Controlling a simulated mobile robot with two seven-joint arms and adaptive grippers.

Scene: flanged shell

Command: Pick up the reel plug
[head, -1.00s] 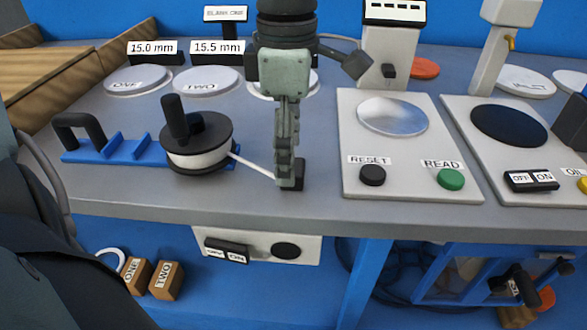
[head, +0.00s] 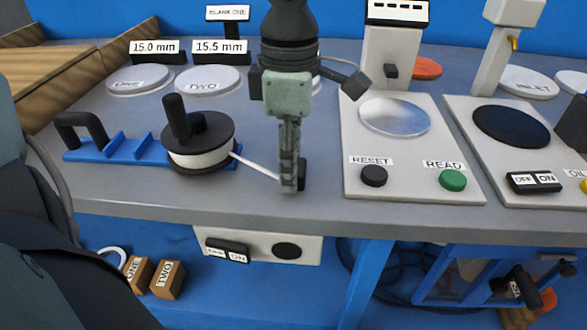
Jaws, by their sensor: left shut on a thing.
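The reel (head: 200,155) is a black drum wound with white cord, with an upright black handle, on a blue base (head: 120,150) at the left of the grey table. Its white cord (head: 255,167) runs right to my left gripper (head: 290,188). My left gripper points down near the table's front edge, its fingers shut on the reel plug (head: 303,172). Only a dark part of the plug shows to the right of the fingers; the rest is hidden. Whether the plug touches the table I cannot tell. My right gripper is not in view.
A grey panel with a black RESET button (head: 373,176) and a green READ button (head: 452,180) stands right of the gripper. Round plates (head: 208,81) lie behind the reel. Below the table are wooden blocks (head: 167,280). Bare table lies between reel and panel.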

